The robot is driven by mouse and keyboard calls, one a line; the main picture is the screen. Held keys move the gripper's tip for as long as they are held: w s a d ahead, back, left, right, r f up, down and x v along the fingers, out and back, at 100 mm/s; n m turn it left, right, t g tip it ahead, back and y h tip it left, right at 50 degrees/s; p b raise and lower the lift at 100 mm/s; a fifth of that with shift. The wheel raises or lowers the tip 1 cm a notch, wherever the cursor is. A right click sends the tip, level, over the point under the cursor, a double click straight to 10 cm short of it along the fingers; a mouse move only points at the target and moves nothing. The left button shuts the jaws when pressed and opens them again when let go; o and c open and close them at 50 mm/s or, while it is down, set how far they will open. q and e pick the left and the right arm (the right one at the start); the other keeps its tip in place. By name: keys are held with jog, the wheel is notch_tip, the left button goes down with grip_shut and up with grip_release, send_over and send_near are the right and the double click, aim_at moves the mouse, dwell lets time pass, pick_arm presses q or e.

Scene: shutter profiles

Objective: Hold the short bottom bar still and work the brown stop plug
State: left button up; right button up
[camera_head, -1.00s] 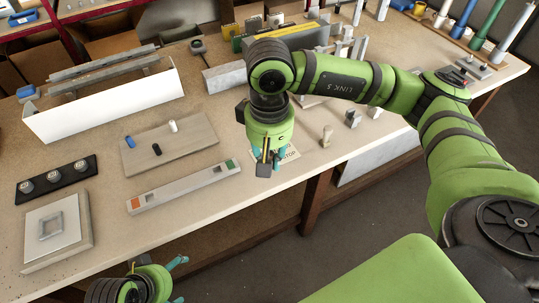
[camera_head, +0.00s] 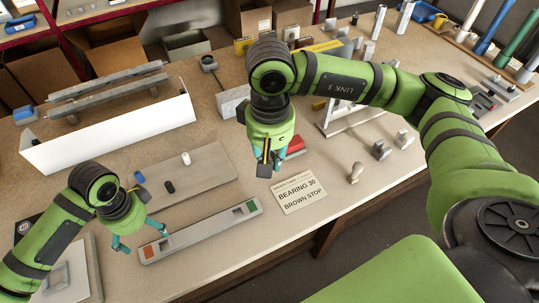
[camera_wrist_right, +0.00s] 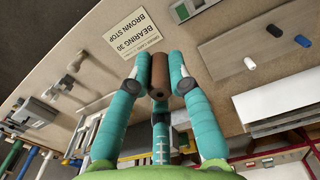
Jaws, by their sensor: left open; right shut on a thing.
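The short bottom bar (camera_head: 202,231), light grey with an orange patch at its left end and a green one at its right, lies on the bench. My left gripper (camera_head: 140,237) is open at the bar's orange end, its teal fingers apart; contact cannot be told. My right gripper (camera_head: 277,152) is above the bench, beyond the bar's green end. In the right wrist view, my right gripper (camera_wrist_right: 160,78) is shut on the brown stop plug (camera_wrist_right: 159,72), a brown cylinder. The plug is hidden in the head view.
A card (camera_head: 299,192) reading "BEARING 30 BROWN STOP" lies right of the bar. Behind the bar, a grey board (camera_head: 205,180) bears blue, white and black plugs.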

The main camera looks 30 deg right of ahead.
jog(key=shift+s+r, duration=0.25)
jog(key=shift+s, duration=0.2)
pick_arm(q)
send_over(160, 250)
notch_tip(160, 250, down, 5)
jog(key=shift+s+r, duration=0.15)
notch_tip(160, 250, down, 5)
jog(key=b, duration=0.3)
jog(key=shift+b, duration=0.4)
jog(key=shift+f+b, duration=0.6)
jog(key=shift+f, duration=0.3)
pick_arm(e)
notch_tip(160, 250, down, 5)
jog(key=shift+f, duration=0.2)
pick_arm(q)
jog(key=shift+r, duration=0.1)
pick_arm(e)
jog(key=shift+s, duration=0.15)
pick_arm(q)
jog(key=c, duration=1.5)
